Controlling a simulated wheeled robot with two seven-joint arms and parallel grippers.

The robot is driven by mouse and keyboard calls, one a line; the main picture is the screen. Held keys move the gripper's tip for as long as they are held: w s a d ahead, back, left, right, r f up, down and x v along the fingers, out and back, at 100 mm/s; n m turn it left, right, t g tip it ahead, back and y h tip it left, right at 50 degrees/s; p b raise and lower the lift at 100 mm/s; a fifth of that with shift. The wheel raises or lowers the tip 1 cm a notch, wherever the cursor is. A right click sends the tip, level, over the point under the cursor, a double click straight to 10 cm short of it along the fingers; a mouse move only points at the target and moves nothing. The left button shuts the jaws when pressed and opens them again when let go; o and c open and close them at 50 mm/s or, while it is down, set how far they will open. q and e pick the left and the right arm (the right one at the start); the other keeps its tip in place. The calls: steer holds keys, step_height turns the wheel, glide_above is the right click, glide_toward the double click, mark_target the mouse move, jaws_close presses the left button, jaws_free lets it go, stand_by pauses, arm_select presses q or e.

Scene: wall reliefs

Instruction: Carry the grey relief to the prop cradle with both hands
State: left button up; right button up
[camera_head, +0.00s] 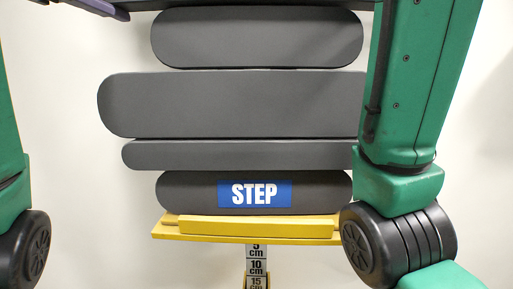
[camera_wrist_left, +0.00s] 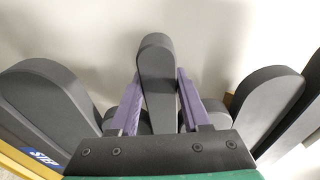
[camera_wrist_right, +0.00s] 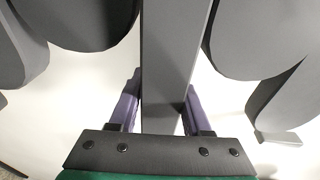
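The grey relief (camera_head: 235,103) is a stack of long dark bars with rounded ends, filling the middle of the head view. Its lowest bar has a blue STEP label and sits at a yellow ledge (camera_head: 257,229), which may be the prop cradle. In the left wrist view my left gripper (camera_wrist_left: 159,75) has its purple fingers close on both sides of a narrow bar of the relief (camera_wrist_left: 155,60). In the right wrist view my right gripper (camera_wrist_right: 163,80) has its fingers against both sides of another grey bar part (camera_wrist_right: 172,40). The right gripper is out of the head view.
A measuring strip (camera_head: 257,268) marked in cm hangs below the ledge. A pale wall (camera_head: 70,180) stands behind. My green arms stand at both sides, the right one partly covering the relief's right end. Neighbouring thick bars (camera_wrist_left: 45,100) flank the left fingers closely.

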arm_select(q)
steer(key=shift+o, duration=1.4)
steer(key=shift+s+r, duration=0.15)
arm_select(e)
steer(key=shift+o, duration=1.4)
steer(key=shift+s+r, duration=0.1)
arm_select(q)
steer(key=shift+s, duration=0.15)
arm_select(e)
steer(key=shift+s+r, duration=0.1)
steer(key=shift+s, duration=0.1)
steer(key=shift+w, duration=0.15)
steer(key=shift+s+a, duration=0.1)
steer(key=shift+s, duration=0.2)
arm_select(q)
steer(key=v, duration=1.2)
arm_select(e)
steer(key=v, duration=0.7)
